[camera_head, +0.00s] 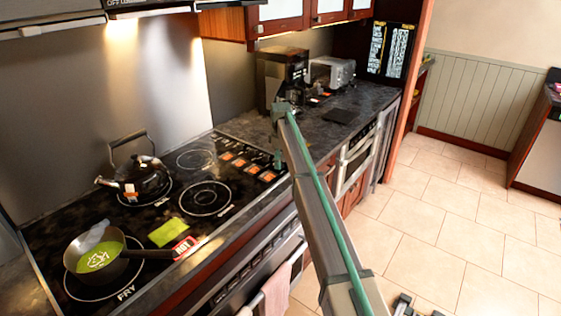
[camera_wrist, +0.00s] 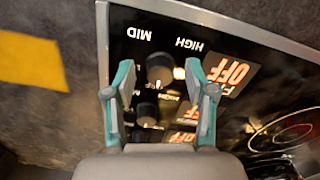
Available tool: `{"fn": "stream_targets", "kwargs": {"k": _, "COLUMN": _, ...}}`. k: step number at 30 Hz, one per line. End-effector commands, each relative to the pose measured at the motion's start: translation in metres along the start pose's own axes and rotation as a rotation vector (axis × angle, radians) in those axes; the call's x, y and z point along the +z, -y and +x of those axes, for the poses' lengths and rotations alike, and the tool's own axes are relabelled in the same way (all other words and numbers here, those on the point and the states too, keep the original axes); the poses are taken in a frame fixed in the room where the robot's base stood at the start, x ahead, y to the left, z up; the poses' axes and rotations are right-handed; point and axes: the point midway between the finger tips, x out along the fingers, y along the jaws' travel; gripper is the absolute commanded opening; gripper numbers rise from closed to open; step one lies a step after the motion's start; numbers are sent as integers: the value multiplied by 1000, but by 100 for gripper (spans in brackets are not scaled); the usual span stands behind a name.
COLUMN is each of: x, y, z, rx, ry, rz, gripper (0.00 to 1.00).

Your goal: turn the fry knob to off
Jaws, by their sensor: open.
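The knob panel shows in the head view as a dark strip with several orange labels (camera_head: 250,168) at the right end of the stove. In the wrist view, a black knob (camera_wrist: 160,70) lies between my gripper's fingers, near white MID and HIGH marks. An orange OFF label (camera_wrist: 228,72) lies right of it; its upper word starts with F, the rest is hidden or unclear. My gripper (camera_wrist: 158,76) is open, its teal-edged fingers on either side of the knob with gaps. In the head view my gripper (camera_head: 279,158) points down at the panel's right edge.
Another black knob (camera_wrist: 147,110) sits close below, near the gripper's palm. The stove holds a kettle (camera_head: 139,180) and a pan (camera_head: 98,255) on the burner marked FRY. A coffee maker (camera_head: 283,75) and toaster oven (camera_head: 332,73) stand behind on the counter.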

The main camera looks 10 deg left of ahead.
Motion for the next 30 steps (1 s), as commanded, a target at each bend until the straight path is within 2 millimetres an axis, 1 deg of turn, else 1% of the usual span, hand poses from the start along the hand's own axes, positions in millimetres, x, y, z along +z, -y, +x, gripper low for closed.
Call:
{"fn": "stream_targets", "kwargs": {"k": 4, "x": 0, "y": 0, "z": -5, "rx": 0, "ry": 0, "rz": 0, "gripper": 55}}
{"fn": "stream_targets", "kwargs": {"k": 8, "x": 0, "y": -1, "z": -20, "rx": 2, "ry": -1, "rz": 0, "gripper": 55}}
{"fn": "stream_targets", "kwargs": {"k": 11, "x": 0, "y": -1, "z": -37, "rx": 1, "ry": -1, "rz": 0, "gripper": 55}}
{"fn": "stream_targets", "kwargs": {"k": 15, "x": -1, "y": -1, "z": -65, "rx": 2, "ry": -1, "rz": 0, "gripper": 55}}
{"fn": "stream_targets", "kwargs": {"k": 21, "x": 0, "y": -1, "z": -99, "rx": 1, "ry": -1, "rz": 0, "gripper": 55}}
{"fn": "stream_targets", "kwargs": {"k": 25, "x": 0, "y": -1, "z": -113, "rx": 1, "ry": -1, "rz": 0, "gripper": 55}}
{"fn": "stream_targets", "kwargs": {"k": 30, "x": 0, "y": 0, "z": -120, "rx": 0, "ry": 0, "rz": 0, "gripper": 55}}
